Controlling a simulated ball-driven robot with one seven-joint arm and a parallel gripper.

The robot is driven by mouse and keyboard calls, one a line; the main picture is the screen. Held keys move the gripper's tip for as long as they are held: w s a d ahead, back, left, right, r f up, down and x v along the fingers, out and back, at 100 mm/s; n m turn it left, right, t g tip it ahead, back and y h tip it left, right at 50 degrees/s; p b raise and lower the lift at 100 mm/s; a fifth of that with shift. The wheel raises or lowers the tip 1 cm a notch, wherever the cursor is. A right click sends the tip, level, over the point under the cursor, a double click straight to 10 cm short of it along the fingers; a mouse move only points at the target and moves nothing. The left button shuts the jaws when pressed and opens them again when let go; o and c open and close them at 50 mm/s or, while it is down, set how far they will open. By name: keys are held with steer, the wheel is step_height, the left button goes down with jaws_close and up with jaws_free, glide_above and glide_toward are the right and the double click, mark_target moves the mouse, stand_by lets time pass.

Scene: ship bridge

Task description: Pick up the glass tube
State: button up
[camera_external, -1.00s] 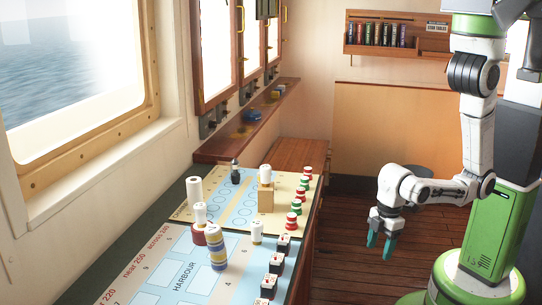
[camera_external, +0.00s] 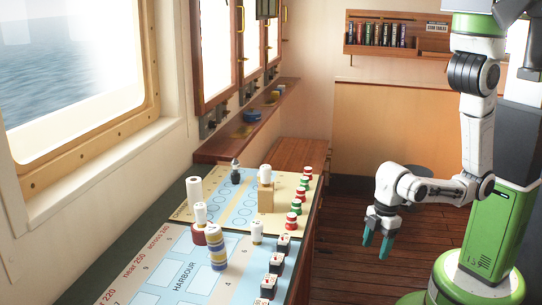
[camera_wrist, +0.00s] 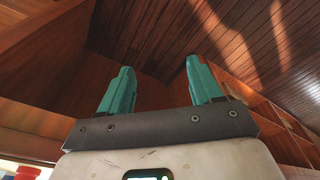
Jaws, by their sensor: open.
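I cannot make out a glass tube for certain in either view. My gripper (camera_external: 376,245) hangs open and empty over the wooden floor, to the right of the chart table (camera_external: 228,280), with its teal fingers pointing down. In the wrist view my gripper (camera_wrist: 159,70) shows two teal fingers apart with nothing between them. A white upright cylinder (camera_external: 194,190) stands at the table's left edge. A small dark upright piece (camera_external: 235,172) stands at its far end. Neither can be told as glass.
Striped stacks (camera_external: 217,248), a white-topped piece on a tan block (camera_external: 265,198), red, green and white pieces (camera_external: 297,207) and dark blocks (camera_external: 277,262) stand on the table. A ledge (camera_external: 245,130) runs under the windows. A bookshelf (camera_external: 392,35) hangs behind. Floor around my gripper is clear.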

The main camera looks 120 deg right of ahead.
steer(key=w+d+r+t+h+p, duration=0.25)
steer(key=w+d+r+t, duration=0.25)
steer(key=w+d+r, duration=0.8)
steer(key=w+d+r+m+t+h+p, duration=0.15)
steer(key=w+d+r+t, duration=0.35)
steer(key=d+r, duration=0.7)
steer(key=t+y+b, duration=0.1)
steer(key=t+b, duration=0.1)
steer(key=b, duration=1)
glide_toward(235, 166)
steer(key=shift+m, duration=0.25)
steer(key=w+d, duration=0.1)
steer(key=w+d+f, duration=0.1)
steer(key=w+d+p, duration=0.1)
steer(key=shift+w+d+f, duration=0.15)
steer(key=shift+w+f, duration=0.25)
steer(key=x, duration=0.2)
steer(key=a+p+x, duration=0.1)
steer(key=x, duration=0.1)
steer(key=shift+d+f, duration=0.1)
steer(key=shift+f, duration=0.05)
steer(key=shift+w+d+f, duration=0.15)
steer(key=shift+w+f, duration=0.15)
steer(key=shift+w, duration=0.25)
